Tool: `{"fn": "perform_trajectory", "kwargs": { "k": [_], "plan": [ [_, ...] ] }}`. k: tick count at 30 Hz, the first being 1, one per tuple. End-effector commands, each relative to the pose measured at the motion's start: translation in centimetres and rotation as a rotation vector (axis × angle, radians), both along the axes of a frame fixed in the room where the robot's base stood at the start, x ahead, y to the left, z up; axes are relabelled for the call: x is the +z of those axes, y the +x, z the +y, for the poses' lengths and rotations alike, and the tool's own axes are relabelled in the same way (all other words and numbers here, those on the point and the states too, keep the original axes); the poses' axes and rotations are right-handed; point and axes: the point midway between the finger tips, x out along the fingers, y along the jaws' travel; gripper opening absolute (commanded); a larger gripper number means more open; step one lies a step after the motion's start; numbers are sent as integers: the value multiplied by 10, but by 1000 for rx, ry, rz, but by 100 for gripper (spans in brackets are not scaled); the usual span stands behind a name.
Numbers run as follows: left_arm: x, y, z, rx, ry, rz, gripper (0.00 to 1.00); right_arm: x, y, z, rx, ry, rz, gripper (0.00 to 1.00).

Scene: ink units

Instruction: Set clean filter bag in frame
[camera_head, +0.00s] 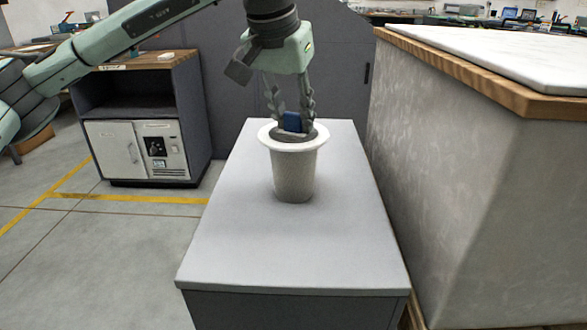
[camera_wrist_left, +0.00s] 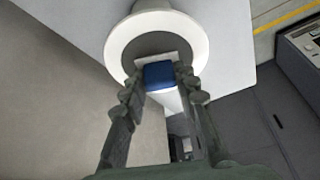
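The filter bag (camera_head: 294,175) is a pale, tapered mesh cup with a wide white rim and a dark grey top. It is upright over the grey cabinet top; I cannot tell if its base touches. A blue tab (camera_head: 292,122) stands up from its top. My left gripper (camera_head: 293,121) points down from above, its fingers against both sides of the tab. The left wrist view shows the blue tab (camera_wrist_left: 159,76) between the fingertips and the white rim (camera_wrist_left: 118,50) beyond. My right gripper is not in view. I cannot make out a frame for the bag.
The grey cabinet top (camera_head: 245,245) is otherwise bare. A tall grey block with a wood-edged white top (camera_head: 480,170) stands close on the right. A dark shelf unit (camera_head: 145,115) with a white machine stands at the left, beyond open floor with yellow lines.

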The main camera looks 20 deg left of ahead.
Motion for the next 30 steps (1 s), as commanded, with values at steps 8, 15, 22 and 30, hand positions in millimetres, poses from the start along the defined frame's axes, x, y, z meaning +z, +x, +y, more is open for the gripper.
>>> {"fn": "perform_trajectory", "kwargs": {
  "k": [8,15,22,30],
  "plan": [
    [-1,0,0,-1,1,2,0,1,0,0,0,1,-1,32],
    [-1,0,0,-1,1,2,0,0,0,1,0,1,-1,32],
    [11,0,-1,-1,-1,-1,0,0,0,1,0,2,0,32],
    [49,-13,9,0,0,-3,0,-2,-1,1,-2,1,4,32]
  ]
}}
